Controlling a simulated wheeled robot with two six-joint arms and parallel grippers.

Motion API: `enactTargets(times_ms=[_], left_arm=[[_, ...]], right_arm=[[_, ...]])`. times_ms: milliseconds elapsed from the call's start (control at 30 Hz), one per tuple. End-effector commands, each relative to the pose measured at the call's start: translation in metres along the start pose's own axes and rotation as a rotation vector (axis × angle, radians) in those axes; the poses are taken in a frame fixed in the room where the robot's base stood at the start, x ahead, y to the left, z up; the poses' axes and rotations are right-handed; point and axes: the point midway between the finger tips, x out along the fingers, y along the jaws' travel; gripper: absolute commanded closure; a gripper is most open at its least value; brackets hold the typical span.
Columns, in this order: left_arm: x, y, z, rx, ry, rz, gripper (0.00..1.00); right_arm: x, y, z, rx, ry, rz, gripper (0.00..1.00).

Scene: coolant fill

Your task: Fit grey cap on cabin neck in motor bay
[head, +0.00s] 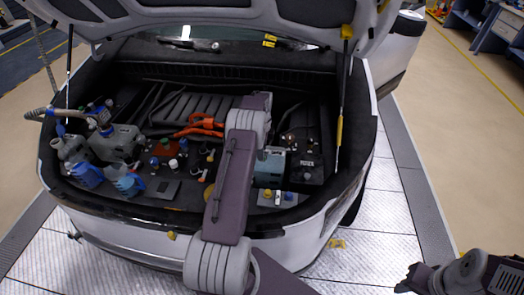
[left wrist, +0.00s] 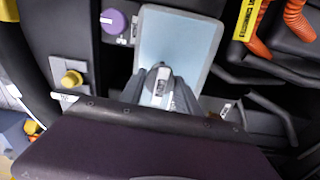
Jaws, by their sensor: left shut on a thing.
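My left gripper (left wrist: 158,92) is shut on a small grey cap (left wrist: 160,77), which shows between the dark fingertips in the left wrist view. The cap is over a pale blue-grey tank (left wrist: 185,38). The fingers and cap hide any neck beneath, so I cannot tell whether the cap sits on it or is above it. In the head view my left arm reaches into the motor bay, and the tank (head: 269,168) is just right of its forearm. My right gripper (head: 405,284) is at the lower right, outside the car; its finger opening is unclear.
A purple cap (left wrist: 113,22) and a yellow cap (left wrist: 72,79) are left of the tank. Orange cables (head: 203,125) lie behind, a black battery (head: 307,168) right. Bottles and a grey can (head: 118,143) crowd the left. The raised hood (head: 200,12) hangs above.

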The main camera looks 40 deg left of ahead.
Motion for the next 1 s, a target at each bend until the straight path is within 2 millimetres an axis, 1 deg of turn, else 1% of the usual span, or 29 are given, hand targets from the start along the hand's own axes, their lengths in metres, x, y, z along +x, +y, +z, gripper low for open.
enactTargets(times_ms=[100,200,467,600,667,733,933,1000], left_arm=[[-0.0004,0.0006,-0.0002,0.138,0.001,0.002,0.92],[0.0003,0.0006,-0.0001,0.224,0.001,0.002,0.92],[0.0009,0.0007,-0.0001,0.246,0.001,0.002,0.92],[0.0005,0.0009,0.0000,0.432,0.001,0.003,0.92],[0.0010,0.0009,0.0000,0.492,0.002,0.003,0.92],[0.0014,0.0010,0.0001,0.518,0.002,0.003,0.92],[0.0016,0.0011,0.0001,0.521,0.002,0.004,0.92],[0.0012,0.0012,0.0001,0.593,0.002,0.004,0.92]], right_arm=[[-0.0040,-0.0001,-0.0004,0.000,0.000,0.000,0.62],[-0.0045,-0.0001,-0.0005,0.000,0.000,0.000,0.62],[-0.0043,-0.0001,-0.0005,0.000,0.000,0.000,0.62],[-0.0074,-0.0002,-0.0008,0.000,0.000,0.000,0.62],[-0.0076,-0.0001,-0.0008,0.000,0.000,0.000,0.62],[-0.0074,-0.0001,-0.0008,0.000,0.000,0.000,0.62],[-0.0073,-0.0001,-0.0008,0.000,0.000,0.000,0.62],[-0.0085,-0.0002,-0.0009,0.000,0.000,0.000,0.62]])
